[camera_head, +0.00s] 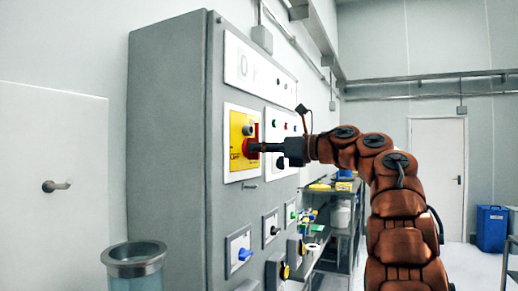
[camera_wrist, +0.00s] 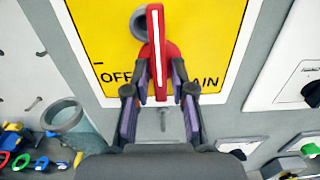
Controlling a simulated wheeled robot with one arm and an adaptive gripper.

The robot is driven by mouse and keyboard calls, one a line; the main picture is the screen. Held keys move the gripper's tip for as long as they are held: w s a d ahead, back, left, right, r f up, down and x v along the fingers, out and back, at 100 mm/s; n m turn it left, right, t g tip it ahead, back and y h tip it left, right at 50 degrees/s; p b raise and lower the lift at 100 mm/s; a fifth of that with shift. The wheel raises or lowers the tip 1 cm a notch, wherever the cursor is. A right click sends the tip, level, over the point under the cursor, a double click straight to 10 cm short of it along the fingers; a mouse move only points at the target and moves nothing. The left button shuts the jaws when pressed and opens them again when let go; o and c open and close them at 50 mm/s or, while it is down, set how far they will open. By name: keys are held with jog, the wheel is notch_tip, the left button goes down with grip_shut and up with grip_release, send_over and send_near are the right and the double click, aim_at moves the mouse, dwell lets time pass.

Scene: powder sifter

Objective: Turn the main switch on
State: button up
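The main switch is a red rotary handle (camera_wrist: 157,45) with a white stripe, on a yellow plate (camera_wrist: 205,35) marked OFF; the word right of the handle is partly covered. The handle stands upright in the wrist view. In the head view, the yellow plate (camera_head: 238,125) is on the upper front of a grey cabinet. My gripper (camera_wrist: 160,75) is at the switch, with one finger on each side of the handle. The fingertips are close to the handle; whether they press on it is unclear. In the head view, my gripper (camera_head: 262,147) reaches the switch from the right and hides part of it.
The grey cabinet (camera_head: 165,150) has other knobs lower down, including a blue one (camera_head: 244,254). A glass-like cylinder (camera_head: 135,268) stands at lower left. A shelf with several items (camera_head: 340,220) is behind my arm. A blue bin (camera_head: 490,222) stands far right.

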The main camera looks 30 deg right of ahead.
jog(key=v, duration=1.1)
jog(key=shift+s+d, duration=0.2)
jog(key=shift+s, duration=0.05)
